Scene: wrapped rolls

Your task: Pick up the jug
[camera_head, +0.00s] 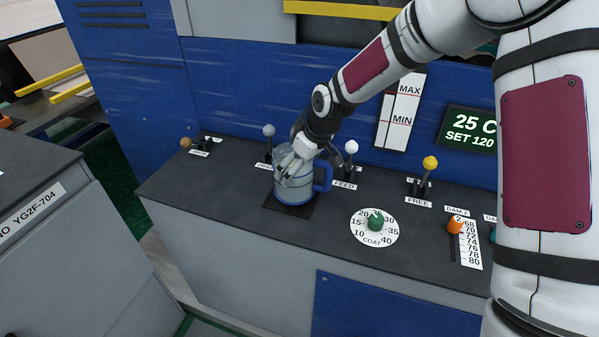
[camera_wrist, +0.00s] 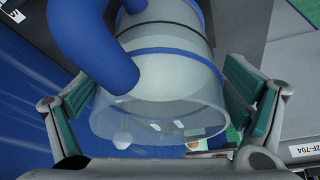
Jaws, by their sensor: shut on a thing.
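The jug (camera_head: 293,188) is a clear, bluish vessel with blue bands and a blue handle on its right side. In the head view it stands upright on a dark square patch (camera_head: 281,206) on the console top. My gripper (camera_head: 297,160) reaches down to the jug's upper part from above and behind. In the wrist view the jug (camera_wrist: 165,75) lies between the two teal-padded fingers of my gripper (camera_wrist: 165,108), with its handle (camera_wrist: 97,55) toward the upper left. My gripper is shut on the jug. Its far side is hidden from the head view.
Levers stand along the console's back, including a grey-knobbed one (camera_head: 268,132), a white-knobbed one (camera_head: 351,148) and a yellow-knobbed one (camera_head: 429,164). A green dial (camera_head: 375,222) and an orange slider (camera_head: 455,225) are to the right.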

